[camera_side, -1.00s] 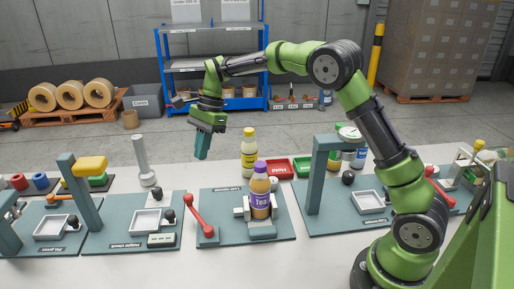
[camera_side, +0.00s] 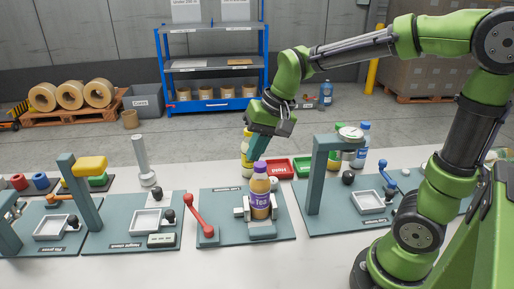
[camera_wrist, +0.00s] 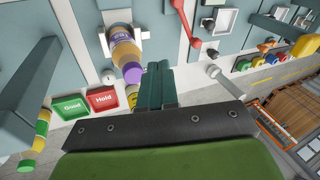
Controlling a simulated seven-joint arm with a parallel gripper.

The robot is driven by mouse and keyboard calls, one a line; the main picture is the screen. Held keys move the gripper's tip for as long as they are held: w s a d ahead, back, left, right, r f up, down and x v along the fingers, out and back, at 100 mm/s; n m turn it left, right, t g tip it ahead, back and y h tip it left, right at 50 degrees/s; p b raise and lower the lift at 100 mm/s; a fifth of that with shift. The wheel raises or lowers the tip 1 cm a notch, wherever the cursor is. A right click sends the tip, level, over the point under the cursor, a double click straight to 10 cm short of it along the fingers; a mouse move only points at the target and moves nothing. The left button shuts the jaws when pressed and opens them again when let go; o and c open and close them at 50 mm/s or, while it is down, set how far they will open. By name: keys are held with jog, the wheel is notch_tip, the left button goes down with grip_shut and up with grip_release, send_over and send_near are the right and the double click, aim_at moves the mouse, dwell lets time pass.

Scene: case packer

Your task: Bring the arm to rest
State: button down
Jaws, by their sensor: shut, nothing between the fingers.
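My gripper (camera_side: 258,148) is shut and empty, raised above the back of the table, its fingers pointing down and tilted a little. In the wrist view its closed teal fingers (camera_wrist: 157,86) show near the middle. In the side view it hangs behind the tea bottle (camera_side: 260,196) and partly covers a yellow bottle (camera_side: 246,165). The tea bottle has a purple cap and stands upright in the grey holder of the middle station; it also shows in the wrist view (camera_wrist: 127,52). My arm is bent, reaching from the base at the right.
A red Hold tray (camera_side: 279,168) and a green tray (camera_side: 301,167) lie right of the gripper. A teal gauge stand (camera_side: 317,180) rises further right. A red-handled lever (camera_side: 196,215) stands left of the tea bottle. The air left of the gripper is clear.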

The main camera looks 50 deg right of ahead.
jog(key=s+r+n+t, duration=0.2)
jog(key=s+n+t, duration=0.1)
jog(key=s, duration=0.8)
jog(key=shift+r+t, duration=0.3)
jog(key=shift+r, duration=0.05)
jog(key=shift+a, duration=0.1)
